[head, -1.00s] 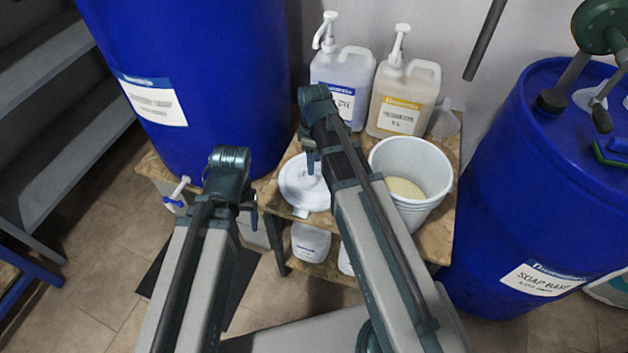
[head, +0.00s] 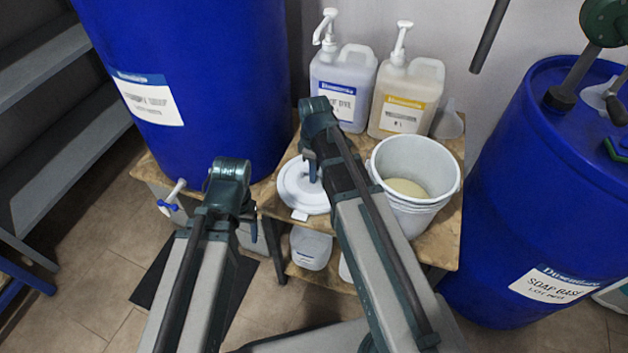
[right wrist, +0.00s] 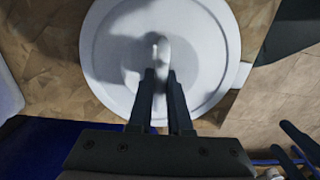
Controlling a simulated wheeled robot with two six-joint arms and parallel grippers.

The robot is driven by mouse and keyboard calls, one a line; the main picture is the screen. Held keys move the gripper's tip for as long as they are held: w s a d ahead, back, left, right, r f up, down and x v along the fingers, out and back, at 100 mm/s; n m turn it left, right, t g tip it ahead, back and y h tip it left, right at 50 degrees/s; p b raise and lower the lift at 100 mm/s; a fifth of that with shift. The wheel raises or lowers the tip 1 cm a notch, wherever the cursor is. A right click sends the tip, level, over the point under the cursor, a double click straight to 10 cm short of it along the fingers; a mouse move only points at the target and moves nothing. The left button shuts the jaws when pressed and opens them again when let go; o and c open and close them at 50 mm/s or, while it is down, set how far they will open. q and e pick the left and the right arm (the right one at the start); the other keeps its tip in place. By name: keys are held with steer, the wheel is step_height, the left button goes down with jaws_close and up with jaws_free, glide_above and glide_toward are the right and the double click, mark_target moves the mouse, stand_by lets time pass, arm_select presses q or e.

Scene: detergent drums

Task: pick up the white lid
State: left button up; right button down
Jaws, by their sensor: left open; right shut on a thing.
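The white lid (head: 296,190) is a round disc with a small tab, on the wooden bench top left of the white bucket (head: 420,165). Part of it is hidden behind my right arm in the head view. My right gripper (head: 313,172) is over the lid. In the right wrist view its narrow fingers (right wrist: 164,75) are shut on the raised knob (right wrist: 160,48) in the middle of the lid (right wrist: 205,50). I cannot tell whether the lid is clear of the wood. My left gripper (head: 254,228) is open and apart from the lid, near the bench's front left edge.
The bucket holds something pale yellow. Two pump jugs (head: 340,85) (head: 405,95) and a funnel (head: 448,120) stand behind. Blue drums (head: 190,70) (head: 540,190) flank the bench (head: 435,245). A tap (head: 172,198) sticks out at the left drum.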

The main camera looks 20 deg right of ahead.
steer(key=shift+r, duration=0.1)
stand_by(0.4)
step_height(320, 180, up, 10)
steer(key=p, duration=1)
